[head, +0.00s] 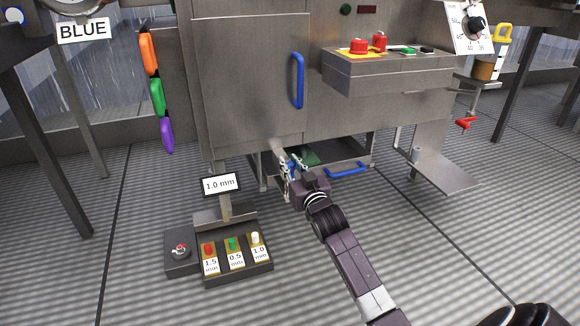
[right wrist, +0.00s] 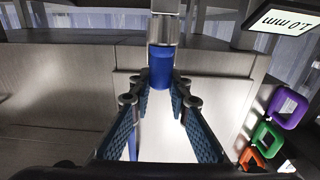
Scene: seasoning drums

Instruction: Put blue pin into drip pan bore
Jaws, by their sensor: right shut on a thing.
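My right gripper (head: 291,165) is low in front of the cabinet, by the left end of the opening under it. In the right wrist view the gripper's fingertips (right wrist: 161,88) are closed on the blue pin (right wrist: 160,66), with a blue end between the tips and a grey metal part in line beyond it. In the head view the pin is too small to make out clearly. The drip pan, with a blue handle (head: 346,170), is under the cabinet, right of my gripper. I cannot make out its bore. My left gripper is not in view.
A steel cabinet (head: 235,90) with a blue door handle (head: 297,80) stands above the gripper. Orange, green and purple tags (head: 157,97) hang at its left. A button console (head: 237,265) with a "1.0 mm" display (head: 220,185) stands front left. Open floor lies right.

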